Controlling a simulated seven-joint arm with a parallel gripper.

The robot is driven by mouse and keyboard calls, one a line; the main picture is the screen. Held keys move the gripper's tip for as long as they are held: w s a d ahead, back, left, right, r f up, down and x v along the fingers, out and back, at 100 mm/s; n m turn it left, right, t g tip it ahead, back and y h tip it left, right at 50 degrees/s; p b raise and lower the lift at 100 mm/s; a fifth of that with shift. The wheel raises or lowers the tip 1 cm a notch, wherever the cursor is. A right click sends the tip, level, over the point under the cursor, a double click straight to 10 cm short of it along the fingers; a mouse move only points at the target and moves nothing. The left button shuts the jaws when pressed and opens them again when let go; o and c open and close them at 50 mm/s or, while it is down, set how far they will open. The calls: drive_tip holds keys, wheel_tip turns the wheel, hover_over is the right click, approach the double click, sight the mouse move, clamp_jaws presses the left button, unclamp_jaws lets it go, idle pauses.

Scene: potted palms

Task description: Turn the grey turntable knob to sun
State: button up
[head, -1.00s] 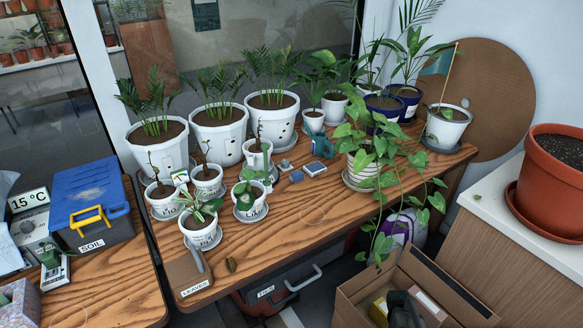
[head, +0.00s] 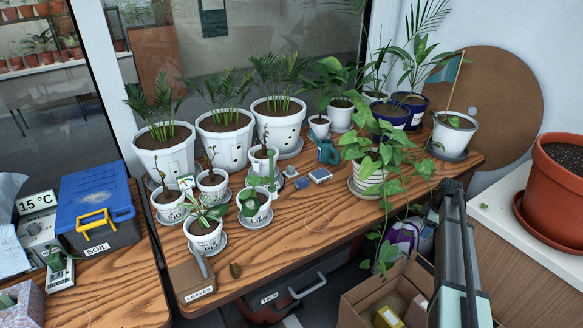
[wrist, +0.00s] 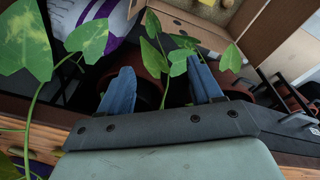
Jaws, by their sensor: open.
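My gripper (wrist: 162,88) is open and empty in the wrist view, its two blue fingers apart. It is near trailing green leaves (wrist: 85,36), with the table edge (wrist: 40,140) along the lower left. In the head view, a dark and pale part of my arm (head: 457,262) stands at the right, in front of the cardboard box; the fingers cannot be made out there. Small blue-grey items (head: 320,175) lie mid-table, too small to tell apart.
White-potted palms and seedlings crowd the wooden table (head: 290,232). A trailing plant (head: 385,165) hangs over its right edge. An open cardboard box (head: 360,301) stands below. A blue soil box (head: 95,205) is left, a terracotta pot (head: 555,195) right.

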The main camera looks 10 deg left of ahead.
drive_tip(key=w+a+r+n+t+y, duration=0.15)
drive_tip(key=w+r+n+t, duration=0.25)
drive_tip(key=w+r, duration=1.75)
drive_tip(key=n+g+h, duration=0.3)
drive_tip(key=n+g, duration=0.3)
hover_over(290, 168)
drive_tip(key=f, duration=1.4)
drive_tip(key=shift+w+d+f, duration=0.1)
drive_tip(key=shift+w+f, duration=0.1)
drive_tip(key=shift+f, duration=0.15)
drive_tip(key=shift+c, duration=0.2)
